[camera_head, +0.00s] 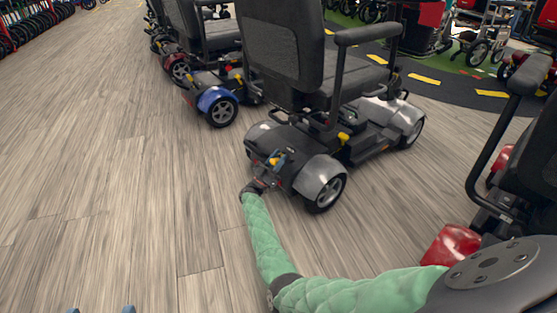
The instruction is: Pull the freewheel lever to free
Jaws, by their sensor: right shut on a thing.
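The silver-grey scooter (318,172) stands in the middle, its rear end facing me. The freewheel lever (274,160) shows as a small yellow-orange piece at the back of that scooter, low on the rear cover. My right gripper (276,163) is at that lever, shut on it, and partly covers it. The lever's exact position is too small to tell. My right arm reaches there in a green padded sleeve from the lower right. Two blue-grey fingertips of my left gripper (101,310) show at the bottom edge, apart with nothing seen between them.
A blue scooter (217,99) and more scooters stand in a row behind, to the left. A red scooter (453,246) with a black armrest is close on the right. The wood-look floor (100,150) at left is clear.

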